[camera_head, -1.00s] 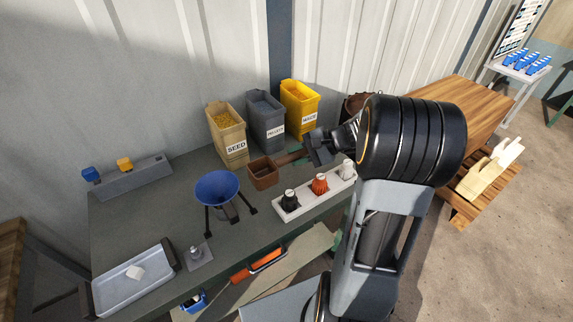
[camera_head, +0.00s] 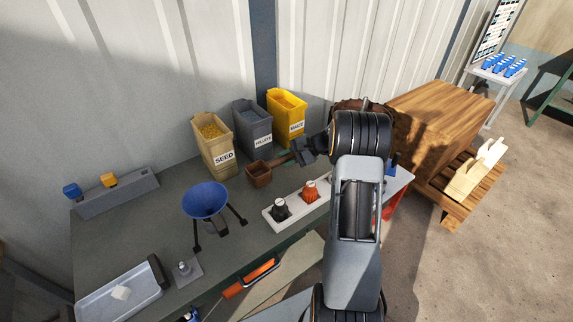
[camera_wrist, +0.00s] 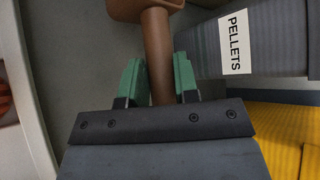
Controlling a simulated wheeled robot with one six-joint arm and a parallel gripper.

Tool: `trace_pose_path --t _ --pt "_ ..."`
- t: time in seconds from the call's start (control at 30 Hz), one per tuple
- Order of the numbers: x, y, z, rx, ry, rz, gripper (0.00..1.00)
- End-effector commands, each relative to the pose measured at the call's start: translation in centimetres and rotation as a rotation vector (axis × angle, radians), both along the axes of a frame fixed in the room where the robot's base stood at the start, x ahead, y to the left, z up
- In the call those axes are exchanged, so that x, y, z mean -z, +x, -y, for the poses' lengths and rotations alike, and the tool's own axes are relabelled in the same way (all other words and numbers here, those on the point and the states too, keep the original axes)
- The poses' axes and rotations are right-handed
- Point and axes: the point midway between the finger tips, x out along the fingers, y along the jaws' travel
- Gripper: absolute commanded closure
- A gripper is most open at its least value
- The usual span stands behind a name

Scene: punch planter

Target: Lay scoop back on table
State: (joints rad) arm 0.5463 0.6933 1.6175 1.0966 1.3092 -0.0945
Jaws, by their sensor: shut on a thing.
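The brown scoop (camera_head: 259,175) is in my gripper (camera_head: 290,156), low over the table in front of the bins in the head view. Its square cup points left, away from the gripper. In the wrist view the gripper's green fingers (camera_wrist: 160,82) are shut on the scoop's round handle (camera_wrist: 159,58), and the cup (camera_wrist: 146,8) is cut off at the top edge. I cannot tell whether the scoop touches the table. The grey-green table (camera_head: 145,235) shows bare surface left of the scoop and around the funnel stand.
The SEED bin (camera_head: 214,148), grey PELLETS bin (camera_head: 254,128) and yellow bin (camera_head: 288,117) stand close behind the scoop. A white rack (camera_head: 290,208) with knobbed holders lies in front. A blue funnel (camera_head: 205,200) stands left; a grey tray (camera_head: 120,297) lies front left.

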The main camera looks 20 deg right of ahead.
Motion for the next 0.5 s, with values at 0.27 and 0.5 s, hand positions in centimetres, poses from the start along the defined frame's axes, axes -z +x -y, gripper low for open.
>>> trace_pose_path --t 0.27,0.5 --pt "2.7 0.0 0.0 0.0 0.0 0.0 1.0" --pt "2.8 0.0 0.0 0.0 -0.002 -0.002 0.61"
